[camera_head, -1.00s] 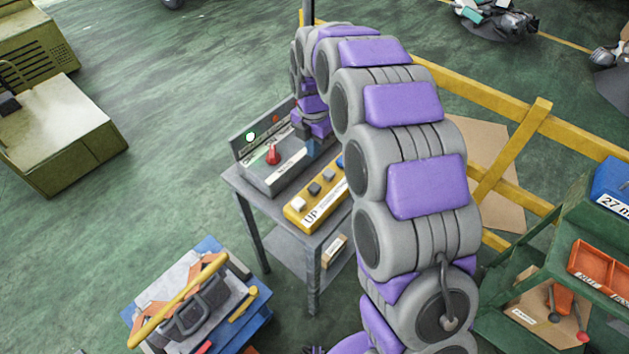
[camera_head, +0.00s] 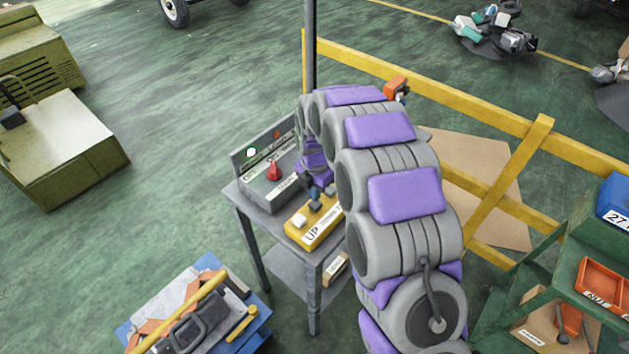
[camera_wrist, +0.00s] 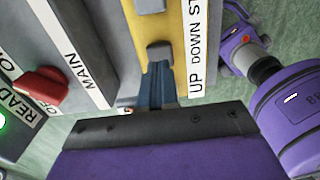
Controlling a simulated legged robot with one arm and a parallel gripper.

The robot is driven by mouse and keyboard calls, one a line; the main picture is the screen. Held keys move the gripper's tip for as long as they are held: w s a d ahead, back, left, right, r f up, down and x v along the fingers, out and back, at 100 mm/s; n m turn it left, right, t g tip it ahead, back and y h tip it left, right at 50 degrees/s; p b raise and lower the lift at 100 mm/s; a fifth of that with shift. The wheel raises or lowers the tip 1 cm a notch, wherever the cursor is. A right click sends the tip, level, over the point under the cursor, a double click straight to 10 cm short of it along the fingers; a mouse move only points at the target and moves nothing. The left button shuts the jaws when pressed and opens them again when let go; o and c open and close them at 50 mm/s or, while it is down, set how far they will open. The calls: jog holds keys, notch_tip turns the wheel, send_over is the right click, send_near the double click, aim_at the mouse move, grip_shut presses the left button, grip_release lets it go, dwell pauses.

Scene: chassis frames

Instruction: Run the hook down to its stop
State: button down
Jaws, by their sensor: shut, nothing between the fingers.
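My gripper (camera_head: 314,193) is shut and empty, its blue fingers pointing down over the yellow control box (camera_head: 318,228) on the grey table. In the wrist view, the fingertips (camera_wrist: 156,67) are at a dark button (camera_wrist: 159,51) beside the label UP DOWN ST (camera_wrist: 196,40); I cannot tell whether they touch or press it. A pale button (camera_wrist: 150,6) lies further along the box. The head view shows a white button (camera_head: 299,221) by the word UP. An orange block (camera_head: 397,86) behind my arm may be the hook's block; no hook shape is clear.
The grey MAIN panel (camera_head: 285,188) stands beside the yellow box, with a red knob (camera_head: 273,170) and a lit green lamp (camera_head: 251,153). A yellow railing (camera_head: 455,95) and dark post (camera_head: 309,45) stand behind. A green shelf (camera_head: 560,240) is at right.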

aim_at(315, 205)
jog(key=shift+f, duration=1.15)
